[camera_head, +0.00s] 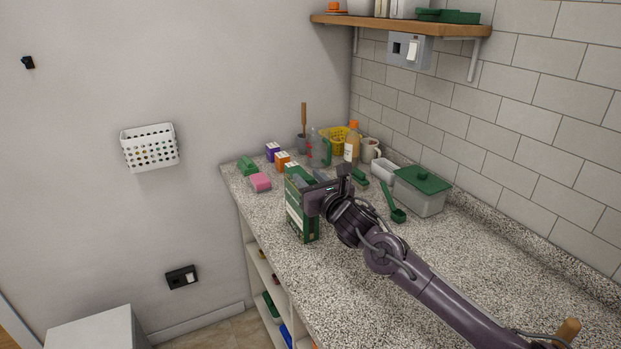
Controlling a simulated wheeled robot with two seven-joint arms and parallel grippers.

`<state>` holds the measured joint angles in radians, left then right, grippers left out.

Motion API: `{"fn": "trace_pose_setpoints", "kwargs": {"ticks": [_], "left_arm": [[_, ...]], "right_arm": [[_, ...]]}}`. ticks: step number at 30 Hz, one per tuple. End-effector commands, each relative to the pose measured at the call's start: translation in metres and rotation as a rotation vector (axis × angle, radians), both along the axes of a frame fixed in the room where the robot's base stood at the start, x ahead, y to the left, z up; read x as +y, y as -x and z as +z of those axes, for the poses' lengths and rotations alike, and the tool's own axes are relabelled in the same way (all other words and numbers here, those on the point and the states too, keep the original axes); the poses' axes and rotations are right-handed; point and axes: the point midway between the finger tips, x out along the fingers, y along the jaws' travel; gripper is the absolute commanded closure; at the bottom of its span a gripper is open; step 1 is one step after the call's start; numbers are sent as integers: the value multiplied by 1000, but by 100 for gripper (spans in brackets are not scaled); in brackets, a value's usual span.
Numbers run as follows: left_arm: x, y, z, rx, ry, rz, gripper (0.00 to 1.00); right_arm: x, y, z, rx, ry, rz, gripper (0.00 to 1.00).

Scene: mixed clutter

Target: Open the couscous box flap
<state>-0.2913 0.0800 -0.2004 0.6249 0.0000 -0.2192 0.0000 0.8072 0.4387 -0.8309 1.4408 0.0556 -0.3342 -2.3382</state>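A green box (296,217), likely the couscous box, stands upright on the speckled counter near its left edge. Its upper right part is hidden behind my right gripper (322,188), which reaches in from the lower right. The gripper is at the top of the box. I cannot tell whether its fingers touch a flap, or whether they are open or shut. The box's flap cannot be made out clearly. My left gripper is not in view.
A clear container with a green lid (421,187) and a green scoop (394,207) lie right of the box. Behind it are small cartons (284,161), a pink sponge (260,182), bottles (352,146) and a yellow basket (335,137). The front right counter (480,260) is largely clear.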

Motion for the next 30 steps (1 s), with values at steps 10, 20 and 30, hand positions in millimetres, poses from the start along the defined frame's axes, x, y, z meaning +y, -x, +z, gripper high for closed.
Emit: {"fn": "trace_pose_setpoints", "kwargs": {"ticks": [10, 20, 30], "left_arm": [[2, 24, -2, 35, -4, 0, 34], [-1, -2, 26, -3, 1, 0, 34], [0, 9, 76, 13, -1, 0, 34]], "right_arm": [[0, 0, 0, 1, 0, -1, 100], [0, -2, 11, 84, 36, -2, 100], [2, -8, 22, 313, 131, -4, 100]]}}
